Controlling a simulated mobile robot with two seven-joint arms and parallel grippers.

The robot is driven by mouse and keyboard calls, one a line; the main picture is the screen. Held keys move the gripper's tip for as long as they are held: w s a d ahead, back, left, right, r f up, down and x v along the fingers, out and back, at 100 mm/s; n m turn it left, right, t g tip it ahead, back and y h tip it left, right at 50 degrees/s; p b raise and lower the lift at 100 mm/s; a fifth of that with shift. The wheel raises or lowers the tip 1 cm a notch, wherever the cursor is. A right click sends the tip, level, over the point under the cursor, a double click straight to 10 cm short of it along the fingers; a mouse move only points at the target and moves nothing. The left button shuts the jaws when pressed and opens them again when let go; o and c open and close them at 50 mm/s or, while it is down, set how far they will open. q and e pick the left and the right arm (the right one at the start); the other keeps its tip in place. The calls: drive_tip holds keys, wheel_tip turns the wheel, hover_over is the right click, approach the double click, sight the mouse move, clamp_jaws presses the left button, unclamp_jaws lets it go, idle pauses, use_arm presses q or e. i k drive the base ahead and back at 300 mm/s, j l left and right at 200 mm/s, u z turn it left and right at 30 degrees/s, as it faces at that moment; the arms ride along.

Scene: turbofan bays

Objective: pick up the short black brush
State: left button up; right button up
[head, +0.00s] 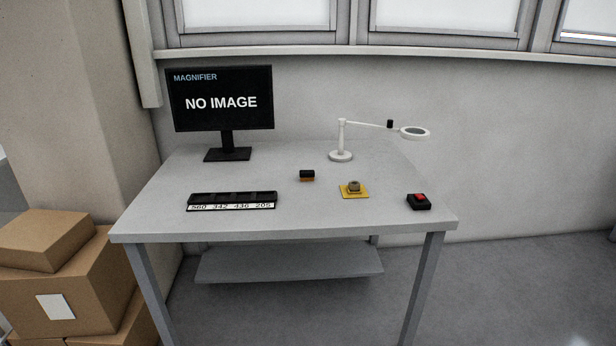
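A short, small block (307,174), black on top with an orange-brown lower part, lies on the grey table (265,170) near its middle. It looks like the short black brush, but it is too small to make out bristles. Nothing touches it. It is behind and to the left of a yellow square plate. Neither of my grippers shows in the head view.
A monitor (222,102) reading "NO IMAGE" and a white magnifier lamp (341,142) stand at the back. In front are a black numbered tray (232,207), a yellow plate (354,194) with a grey part, and a red-button box (419,202). Cardboard boxes (70,275) stand left.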

sight(305, 175)
drive_tip(key=i+l, duration=0.25)
drive_tip(key=l, duration=0.15)
drive_tip(key=i+l, duration=0.25)
drive_tip(key=l, duration=0.15)
drive_tip(key=i+l, duration=0.3)
drive_tip(key=i+l+u, duration=0.1)
drive_tip(key=l+u, duration=0.15)
drive_tip(key=u, duration=0.2)
drive_tip(key=l+u, duration=0.25)
drive_tip(key=u, duration=0.25)
drive_tip(key=i+l, duration=0.05)
